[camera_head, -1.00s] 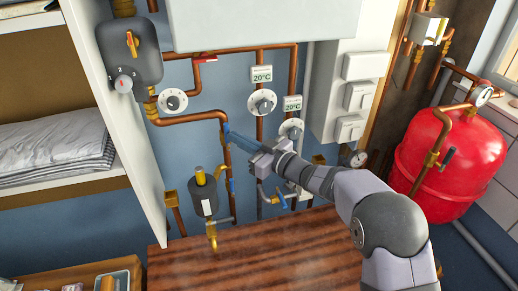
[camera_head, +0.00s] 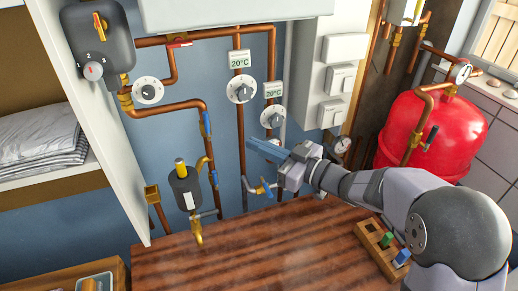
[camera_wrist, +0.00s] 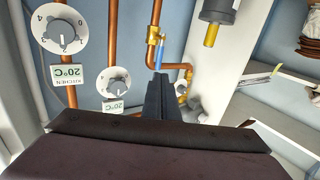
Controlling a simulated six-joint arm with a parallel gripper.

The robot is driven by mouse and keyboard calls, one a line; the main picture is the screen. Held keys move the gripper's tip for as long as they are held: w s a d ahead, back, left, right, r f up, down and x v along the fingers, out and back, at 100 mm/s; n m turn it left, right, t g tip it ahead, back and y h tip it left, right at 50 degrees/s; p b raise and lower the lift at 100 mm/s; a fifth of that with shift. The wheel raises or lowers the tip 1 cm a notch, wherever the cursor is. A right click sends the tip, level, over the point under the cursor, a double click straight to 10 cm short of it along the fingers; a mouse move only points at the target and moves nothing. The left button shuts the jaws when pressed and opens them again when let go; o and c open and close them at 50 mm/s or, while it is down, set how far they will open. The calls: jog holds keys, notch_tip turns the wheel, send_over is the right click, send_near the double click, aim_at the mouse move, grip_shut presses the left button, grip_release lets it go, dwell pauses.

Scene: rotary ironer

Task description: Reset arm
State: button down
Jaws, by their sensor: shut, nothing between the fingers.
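My gripper (camera_head: 254,143) is shut and empty, held in front of the blue wall, its blue-grey fingers pointing left. In the wrist view the closed fingers (camera_wrist: 160,92) stand dark in the middle. The fingers are to the right of the blue valve lever (camera_head: 206,124) on a copper pipe, with a gap between them in the head view. A lower blue-handled valve (camera_head: 265,188) is just below my gripper. Two dials, the upper one (camera_head: 241,89) and the lower one (camera_head: 272,116), are above and near it.
A brown wooden worktop (camera_head: 270,250) lies below the pipes, mostly bare. A wooden rack (camera_head: 378,250) with coloured pegs sits near my arm. A red tank (camera_head: 425,135) stands at the right. A grey control box (camera_head: 98,42) and shelf with folded cloth (camera_head: 42,140) are at the left.

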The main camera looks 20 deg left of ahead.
jog(key=shift+d, duration=0.1)
jog(key=w+d+f+m+t+h, duration=0.1)
jog(key=w+d+f+t+h, duration=0.15)
jog(key=w+f, duration=0.2)
jog(key=w+d+f+m+t+h, duration=0.1)
jog(key=w+d+f+t+h, duration=0.1)
jog(key=w+d+f+h, duration=0.3)
jog(key=s+d+f+m+g+h, duration=0.1)
jog(key=s+d+f+m+h, duration=0.2)
jog(key=d+f+h, duration=0.6)
jog(key=s+d+f+m+g+h, duration=0.2)
jog(key=s+d+f+m+g, duration=0.35)
jog(key=s+d, duration=1.1)
jog(key=s+d+m+g, duration=0.3)
jog(key=s, duration=0.9)
jog(key=shift+w+d+r+m+t+y, duration=0.25)
jog(key=shift+w+d+r+m, duration=0.15)
jog(key=shift+d+r, duration=0.25)
jog(key=shift+w+d+r+m+t+y, duration=0.1)
jog(key=shift+w+d+r+m+t, duration=0.3)
jog(key=shift+d+r, duration=0.2)
jog(key=shift+w+d+r+m+t+y, duration=0.2)
jog(key=shift+w+d+r+m, duration=0.2)
jog(key=shift+d+r, duration=0.2)
